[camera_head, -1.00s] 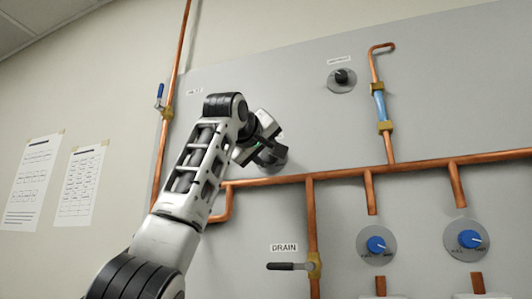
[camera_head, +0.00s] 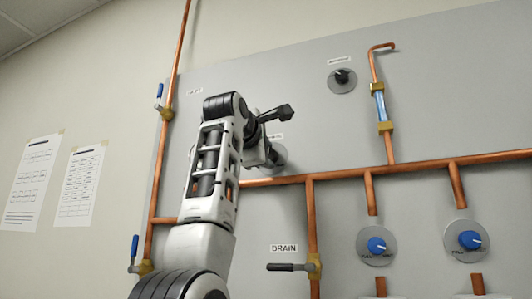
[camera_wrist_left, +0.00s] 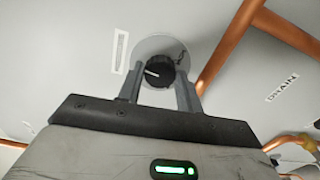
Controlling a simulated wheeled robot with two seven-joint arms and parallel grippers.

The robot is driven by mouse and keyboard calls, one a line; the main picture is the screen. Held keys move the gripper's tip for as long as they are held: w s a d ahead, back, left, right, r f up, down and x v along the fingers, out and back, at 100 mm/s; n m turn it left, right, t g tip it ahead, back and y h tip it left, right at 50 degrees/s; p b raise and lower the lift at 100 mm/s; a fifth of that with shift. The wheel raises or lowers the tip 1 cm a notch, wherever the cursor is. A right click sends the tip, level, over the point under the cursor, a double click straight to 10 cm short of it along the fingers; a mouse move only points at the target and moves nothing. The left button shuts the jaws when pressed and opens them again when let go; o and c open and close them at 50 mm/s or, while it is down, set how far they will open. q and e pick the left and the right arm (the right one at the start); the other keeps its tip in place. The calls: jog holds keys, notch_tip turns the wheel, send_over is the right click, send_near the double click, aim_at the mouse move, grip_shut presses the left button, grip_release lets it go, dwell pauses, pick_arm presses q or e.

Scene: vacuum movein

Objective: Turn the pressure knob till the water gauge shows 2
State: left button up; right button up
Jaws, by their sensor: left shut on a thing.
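In the left wrist view a black round knob (camera_wrist_left: 160,72) with a white pointer line sits on a grey round plate (camera_wrist_left: 158,47). My left gripper (camera_wrist_left: 159,88) has one finger on each side of it and is shut on it. In the head view my left gripper (camera_head: 265,153) is at the panel, and the knob is hidden behind it; only part of the grey plate (camera_head: 281,156) shows. A clear bluish tube (camera_head: 379,105) stands in the upright copper pipe at upper right. I cannot read any gauge number. My right gripper is not in view.
Copper pipes (camera_head: 350,174) cross the grey panel (camera_head: 310,120). Another black knob (camera_head: 342,77) is above right. Two blue knobs (camera_head: 377,245) (camera_head: 469,240) are at lower right. The DRAIN lever (camera_head: 290,267) is below. Blue-handled valves (camera_head: 158,95) (camera_head: 134,250) are at left.

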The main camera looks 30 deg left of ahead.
pick_arm(q)
jog(key=shift+f+n, duration=0.2)
jog(key=shift+n, duration=6.9)
jog(key=shift+w, duration=0.1)
jog(key=o, duration=1)
jog(key=shift+r, duration=0.1)
jog(key=shift+s, duration=0.2)
